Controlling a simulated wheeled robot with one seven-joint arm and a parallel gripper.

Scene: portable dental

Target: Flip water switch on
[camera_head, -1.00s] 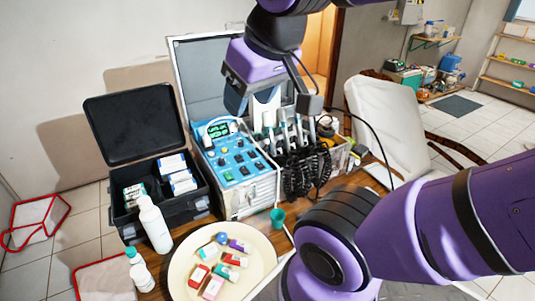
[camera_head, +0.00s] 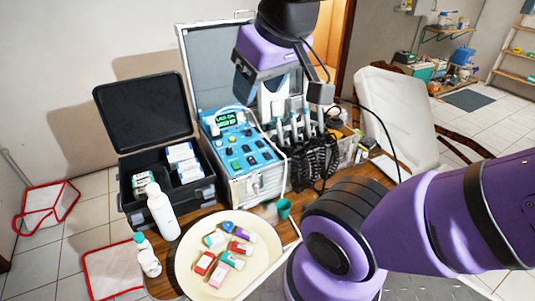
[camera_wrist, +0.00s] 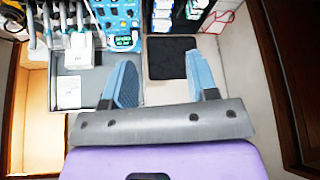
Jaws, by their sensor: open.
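The portable dental unit has a blue control panel (camera_head: 240,145) with a green-lit display (camera_head: 229,119), knobs and several dark switches. I cannot tell which one is the water switch, or its position. The panel also shows at the top of the wrist view (camera_wrist: 115,15), with the display (camera_wrist: 124,42) at its lower edge. My gripper (camera_wrist: 162,78) is open and empty, its two blue fingers spread apart. In the head view it hangs above and behind the panel in front of the raised lid, fingers mostly hidden. It appears clear of the panel.
Hoses and handpieces (camera_head: 300,125) stand right of the panel. An open black case (camera_head: 165,180), a white bottle (camera_head: 162,212), a cream tray (camera_head: 255,275) with small boxes, and a green cup (camera_head: 284,208) are nearby. A white chair (camera_head: 395,110) stands right.

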